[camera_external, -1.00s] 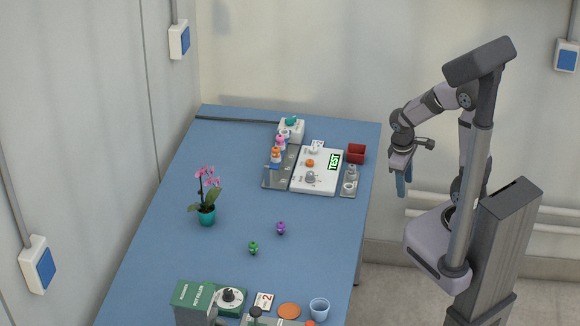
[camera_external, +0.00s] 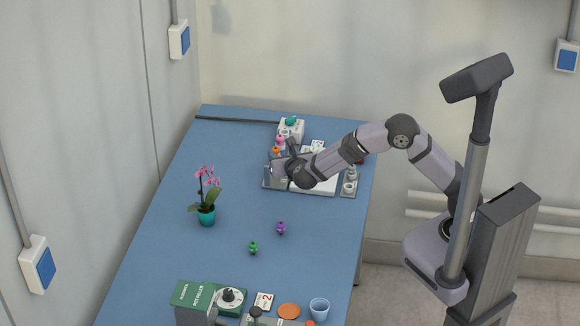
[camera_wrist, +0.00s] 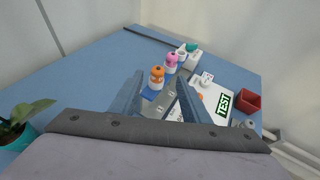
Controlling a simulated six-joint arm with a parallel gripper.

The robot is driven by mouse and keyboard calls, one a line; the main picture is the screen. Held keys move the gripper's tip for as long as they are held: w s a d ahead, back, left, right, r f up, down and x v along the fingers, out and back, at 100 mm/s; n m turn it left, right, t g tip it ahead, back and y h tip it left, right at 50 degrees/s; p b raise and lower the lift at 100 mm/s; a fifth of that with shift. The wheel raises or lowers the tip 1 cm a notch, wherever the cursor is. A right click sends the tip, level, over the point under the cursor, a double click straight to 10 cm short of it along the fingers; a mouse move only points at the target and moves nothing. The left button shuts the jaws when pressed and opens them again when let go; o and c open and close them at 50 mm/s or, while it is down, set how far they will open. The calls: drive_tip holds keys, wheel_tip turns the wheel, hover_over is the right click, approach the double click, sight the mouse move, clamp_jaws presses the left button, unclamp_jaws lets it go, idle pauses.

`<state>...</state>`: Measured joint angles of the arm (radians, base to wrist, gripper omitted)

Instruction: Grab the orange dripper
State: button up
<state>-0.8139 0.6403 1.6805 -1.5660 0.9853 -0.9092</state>
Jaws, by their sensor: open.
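The orange dripper (camera_wrist: 157,75) stands upright on the grey tray (camera_wrist: 170,90) in the wrist view, in a white holder beside a blue patch. Its orange top (camera_external: 276,151) shows just behind my arm in the external view. A pink dripper (camera_wrist: 171,61) stands just behind it. My gripper (camera_wrist: 160,84) is open and empty. In the wrist view its fingers frame the orange dripper, which appears ahead of them and nearer the left finger. No contact is visible.
A potted orchid (camera_external: 206,205) stands at left. Purple (camera_external: 281,228) and green (camera_external: 253,247) drippers stand mid-table. The table's left side is mostly clear.

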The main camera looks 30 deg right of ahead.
sight(277, 151)
drive_tip(key=shift+p+x, duration=0.3)
drive_tip(key=shift+x, duration=0.6)
drive_tip(key=shift+a+p+x, duration=0.2)
drive_tip(key=shift+p+x, duration=0.85)
drive_tip(key=shift+x, duration=1.75)
drive_tip(key=shift+f, duration=0.15)
clamp_jaws()
